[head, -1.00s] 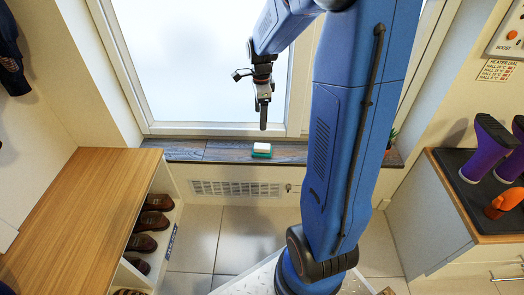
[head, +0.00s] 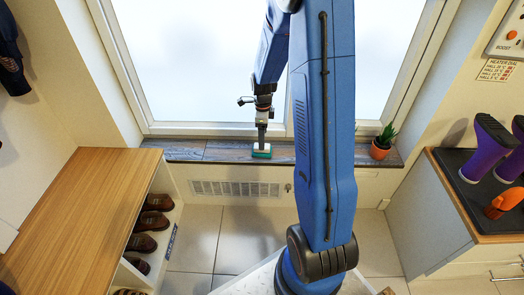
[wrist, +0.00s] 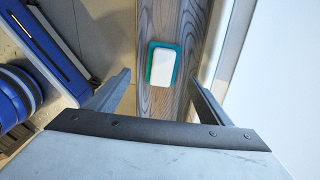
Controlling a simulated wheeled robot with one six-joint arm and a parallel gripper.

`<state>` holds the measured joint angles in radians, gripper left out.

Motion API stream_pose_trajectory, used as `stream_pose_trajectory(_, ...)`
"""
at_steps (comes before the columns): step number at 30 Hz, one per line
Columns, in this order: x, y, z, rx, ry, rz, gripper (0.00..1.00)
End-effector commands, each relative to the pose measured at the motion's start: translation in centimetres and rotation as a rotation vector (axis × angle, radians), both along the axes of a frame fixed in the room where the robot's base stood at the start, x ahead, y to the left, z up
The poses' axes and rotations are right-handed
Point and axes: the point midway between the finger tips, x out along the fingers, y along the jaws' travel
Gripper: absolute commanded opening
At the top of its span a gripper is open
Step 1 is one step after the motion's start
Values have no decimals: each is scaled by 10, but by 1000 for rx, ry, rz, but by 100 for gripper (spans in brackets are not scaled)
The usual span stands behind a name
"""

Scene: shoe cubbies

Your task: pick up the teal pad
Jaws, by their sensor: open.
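The teal pad (head: 261,155) lies on the dark wooden window sill with a white block (head: 262,149) on top of it. In the wrist view, a teal rim (wrist: 150,65) shows around the white block (wrist: 163,66). My gripper (head: 262,145) points down at the sill, over or just behind the pad in the head view. In the wrist view its two fingers (wrist: 156,88) are spread apart, with the pad ahead between their lines. The gripper is empty, and I cannot tell the exact height left above the pad.
The window sill (head: 220,151) is narrow, with the window pane behind it. A potted plant (head: 382,148) stands at its right end. A wooden-topped shoe cubby (head: 85,215) is at the left, and a cabinet with purple boots (head: 490,150) at the right.

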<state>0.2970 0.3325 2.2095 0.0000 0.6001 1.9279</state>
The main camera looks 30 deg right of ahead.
Motion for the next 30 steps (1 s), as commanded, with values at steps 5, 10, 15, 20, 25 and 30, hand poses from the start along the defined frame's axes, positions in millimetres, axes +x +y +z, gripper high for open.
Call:
stream_pose_trajectory(5,0,0,-18,0,0,0,73)
stream_pose_trajectory(10,1,0,-26,1,1,1,73)
stream_pose_trajectory(15,4,1,-47,1,3,1,73)
stream_pose_trajectory(20,5,0,-65,0,2,1,73)
stream_pose_trajectory(25,6,0,-73,0,0,1,73)
stream_pose_trajectory(30,6,0,-73,-1,-1,1,73)
